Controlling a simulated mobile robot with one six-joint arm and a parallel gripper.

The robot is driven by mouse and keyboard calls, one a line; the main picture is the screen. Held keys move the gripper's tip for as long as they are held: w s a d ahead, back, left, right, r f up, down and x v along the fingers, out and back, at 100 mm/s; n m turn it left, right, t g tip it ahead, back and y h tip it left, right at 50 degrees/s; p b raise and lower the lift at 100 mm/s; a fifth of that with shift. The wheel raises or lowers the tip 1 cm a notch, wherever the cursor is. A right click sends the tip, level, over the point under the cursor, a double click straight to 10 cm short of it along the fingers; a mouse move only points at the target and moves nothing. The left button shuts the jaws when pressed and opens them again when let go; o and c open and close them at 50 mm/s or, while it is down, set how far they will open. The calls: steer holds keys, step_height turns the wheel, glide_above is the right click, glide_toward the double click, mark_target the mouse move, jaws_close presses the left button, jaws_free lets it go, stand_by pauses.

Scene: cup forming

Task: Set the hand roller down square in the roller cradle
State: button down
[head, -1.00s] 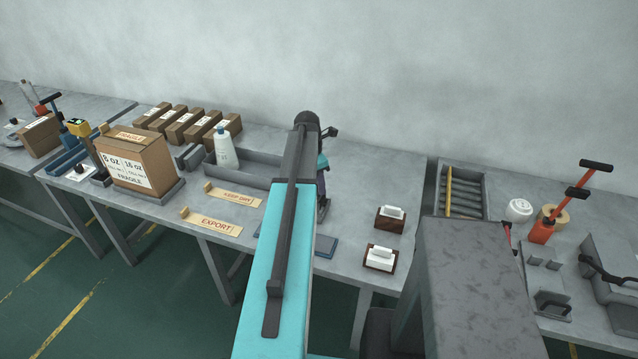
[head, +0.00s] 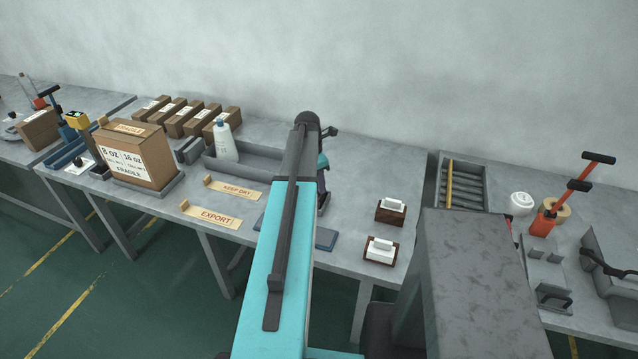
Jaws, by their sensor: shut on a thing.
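My arm stretches away from me over the middle table, its wrist above the table's right half. I cannot make out the hand roller anywhere in the head view. I cannot pick out the roller cradle with certainty either. A flat blue plate (head: 326,239) lies on the table near its front edge, partly covered by my arm.
A grey tray (head: 262,173) with a white bottle (head: 224,140) in it stands left of my arm. EXPORT (head: 215,217) and KEEP DRY (head: 234,190) signs lie before it. Two small card holders (head: 380,251) (head: 391,212) stand to the right. A labelled carton (head: 138,157) stands further left.

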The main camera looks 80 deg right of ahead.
steer(key=shift+f, duration=0.15)
steer(key=c, duration=1.4)
jaws_free()
steer(key=shift+w+a+r+b, duration=0.25)
steer(key=shift+r+b, duration=0.4)
steer(key=shift+r, duration=1.65)
steer(key=shift+w+a+r+b, duration=0.15)
steer(key=shift+w+r+b, duration=0.35)
steer(key=shift+r, duration=1.75)
steer(key=shift+w+a+r+b, duration=0.2)
steer(key=shift+r+b, duration=0.55)
steer(key=shift+r, duration=1.55)
